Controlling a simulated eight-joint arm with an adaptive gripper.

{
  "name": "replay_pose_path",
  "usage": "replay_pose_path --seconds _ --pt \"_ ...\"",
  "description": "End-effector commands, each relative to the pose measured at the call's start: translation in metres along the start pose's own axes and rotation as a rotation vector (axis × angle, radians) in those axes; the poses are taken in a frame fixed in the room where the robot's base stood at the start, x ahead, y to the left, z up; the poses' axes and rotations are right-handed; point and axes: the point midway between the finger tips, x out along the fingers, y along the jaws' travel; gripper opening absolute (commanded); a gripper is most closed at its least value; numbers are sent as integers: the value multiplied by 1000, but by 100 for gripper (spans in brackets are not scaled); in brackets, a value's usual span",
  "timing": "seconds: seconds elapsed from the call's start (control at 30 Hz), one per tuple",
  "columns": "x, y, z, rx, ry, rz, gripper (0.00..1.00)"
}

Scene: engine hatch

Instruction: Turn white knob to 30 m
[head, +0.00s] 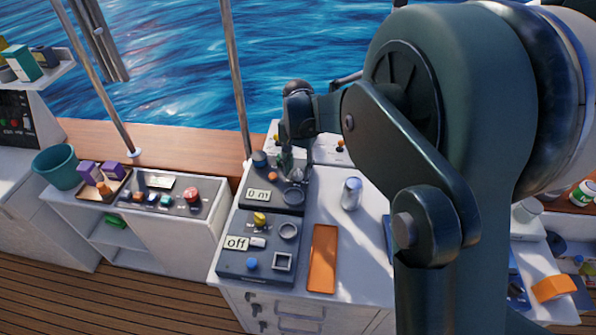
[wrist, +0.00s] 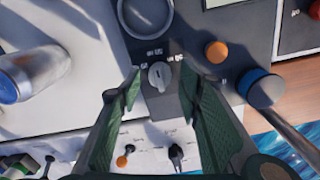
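The white knob (wrist: 159,75) sits on a dark panel (wrist: 190,40) in the wrist view, with small white labels around it that are too small to read. The display (head: 258,195) on the dark panel reads "0 m" in the head view. My gripper (wrist: 160,88) is open, with its two green fingers on either side of the knob and a visible gap to it on both sides. In the head view my gripper (head: 291,163) is above the back part of the panel. The knob cannot be made out there.
An orange button (wrist: 216,52) and a blue round knob (wrist: 261,88) are right of the white knob. A grey ring (wrist: 147,12) is beyond it. A can (head: 351,194) stands beside the panel. A nearer panel (head: 232,268) shows "off". An orange tray (head: 323,258) lies on the white counter.

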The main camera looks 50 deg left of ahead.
Motion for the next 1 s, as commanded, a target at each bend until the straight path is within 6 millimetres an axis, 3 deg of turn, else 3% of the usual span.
replay_pose_path --seconds 0.6,1.0 --pt "-88 0 0 0 0 0 36" --pt "-107 0 0 0 0 0 36"
